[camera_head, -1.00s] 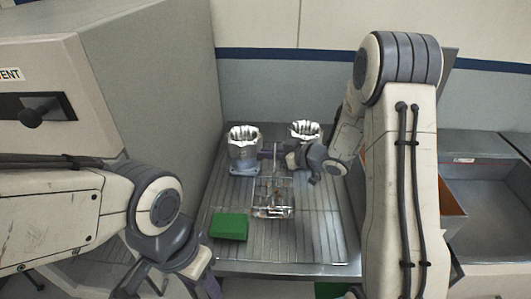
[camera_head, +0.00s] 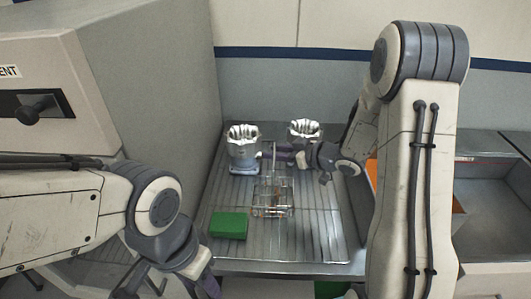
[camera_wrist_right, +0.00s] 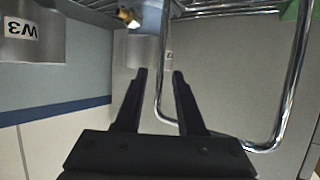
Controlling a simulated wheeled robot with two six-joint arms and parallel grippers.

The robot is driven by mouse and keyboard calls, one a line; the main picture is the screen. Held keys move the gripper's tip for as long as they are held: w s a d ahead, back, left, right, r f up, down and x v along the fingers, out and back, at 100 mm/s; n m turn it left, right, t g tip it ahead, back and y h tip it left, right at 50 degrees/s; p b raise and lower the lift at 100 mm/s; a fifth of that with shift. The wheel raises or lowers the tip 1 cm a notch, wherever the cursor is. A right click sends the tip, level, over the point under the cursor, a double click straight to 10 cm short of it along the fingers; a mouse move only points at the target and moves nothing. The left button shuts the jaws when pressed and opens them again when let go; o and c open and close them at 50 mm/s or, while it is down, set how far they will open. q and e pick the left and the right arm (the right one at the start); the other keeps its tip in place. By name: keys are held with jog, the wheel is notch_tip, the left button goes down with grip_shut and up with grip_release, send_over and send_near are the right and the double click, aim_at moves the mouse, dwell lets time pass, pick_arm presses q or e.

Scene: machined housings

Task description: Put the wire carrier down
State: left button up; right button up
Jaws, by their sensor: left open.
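The wire carrier (camera_head: 272,210) stands upright on the ribbed metal table, right of a green block. Its handle (camera_wrist_right: 262,148) shows large in the right wrist view. My right gripper (camera_head: 284,150) is at the upper part of the carrier, between the two housings in the head view. In the wrist view its fingers (camera_wrist_right: 160,75) are apart, with one thin handle wire passing in the gap, not clamped. My left gripper (camera_head: 168,290) is open and empty at the bottom edge, partly cut off, away from the carrier.
Two silver machined housings (camera_head: 243,155) stand behind the carrier; the rear one (camera_head: 304,130) is partly hidden by my right arm. The green block (camera_head: 229,225) lies at front left. The table's front right is clear.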

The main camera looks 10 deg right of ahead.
jog(key=v, duration=0.8)
jog(key=shift+s+d, duration=0.25)
jog(key=shift+s, duration=0.1)
jog(key=shift+r, duration=0.1)
